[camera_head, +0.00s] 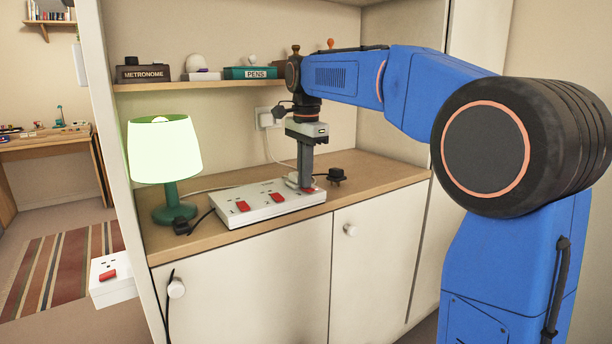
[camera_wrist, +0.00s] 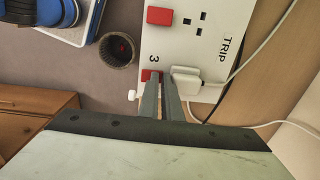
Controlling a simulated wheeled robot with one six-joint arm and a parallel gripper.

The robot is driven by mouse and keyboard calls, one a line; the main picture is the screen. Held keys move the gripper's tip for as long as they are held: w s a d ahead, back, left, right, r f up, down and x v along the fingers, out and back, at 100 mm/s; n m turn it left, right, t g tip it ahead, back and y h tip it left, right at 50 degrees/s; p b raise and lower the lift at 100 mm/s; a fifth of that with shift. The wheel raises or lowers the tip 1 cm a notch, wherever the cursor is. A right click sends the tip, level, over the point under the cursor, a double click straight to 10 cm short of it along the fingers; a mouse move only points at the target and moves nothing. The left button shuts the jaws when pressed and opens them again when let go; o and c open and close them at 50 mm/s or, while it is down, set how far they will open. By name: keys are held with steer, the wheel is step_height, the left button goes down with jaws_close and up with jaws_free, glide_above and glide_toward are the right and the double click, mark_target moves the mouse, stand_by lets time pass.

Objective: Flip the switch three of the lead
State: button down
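The lead is a white power strip (camera_head: 262,210) on the wooden counter, with red switches along its front. A red switch (camera_wrist: 150,75) beside a printed "3" shows in the wrist view, partly hidden by my fingertips; another red switch (camera_wrist: 160,15) lies farther along. A white plug (camera_wrist: 187,84) sits in the strip just right of the fingers. My gripper (camera_head: 305,186) points down over the right end of the strip. Its fingers (camera_wrist: 161,78) look shut and empty, with the tips at the switch marked 3; I cannot tell whether they touch it.
Loose black plugs lie at the left (camera_head: 181,227) and right (camera_head: 337,177). A shelf (camera_head: 190,87) with a metronome box (camera_head: 143,73) hangs above. A white socket unit (camera_head: 112,280) shows at lower left.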

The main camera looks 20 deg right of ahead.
steer(key=shift+s+f, duration=0.1)
steer(key=shift+f, duration=0.45)
steer(key=shift+s+d, duration=0.15)
steer(key=shift+s, duration=0.3)
steer(key=shift+d+r, duration=0.1)
steer(key=shift+r, duration=0.5)
step_height(320, 180, up, 14)
steer(key=w, duration=0.1)
steer(key=shift+a, duration=0.3)
